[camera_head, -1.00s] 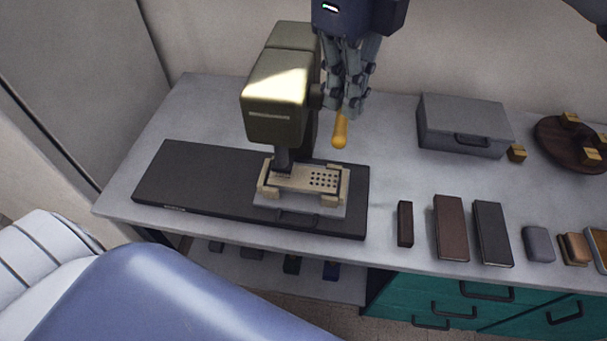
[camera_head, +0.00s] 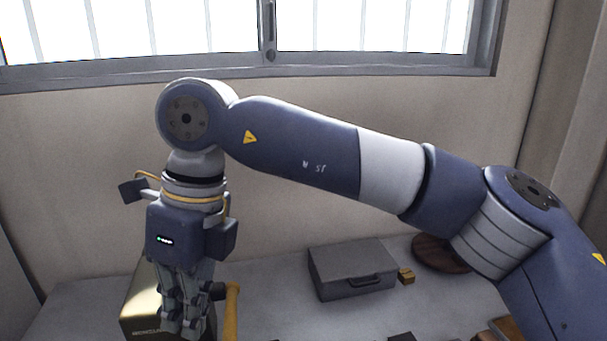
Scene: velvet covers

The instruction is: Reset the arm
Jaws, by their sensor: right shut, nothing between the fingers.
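My right arm (camera_head: 305,148) reaches across the view from the right, with its wrist bent down at the left. My right gripper (camera_head: 185,318) points downward at the lower left and is shut, with nothing held. It overlaps the olive-gold press machine (camera_head: 142,302) in the picture, and I cannot tell if they touch. The machine's yellow lever handle (camera_head: 231,312) shows just right of the gripper. The lower part of the machine is out of view. My left gripper is not in view.
A grey case (camera_head: 352,270) with a handle stands on the grey table (camera_head: 275,290). A small wooden block (camera_head: 406,275) and a round dark wooden board (camera_head: 432,250) lie to its right, the board partly behind my arm. A wall (camera_head: 320,100) and window (camera_head: 370,25) are behind.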

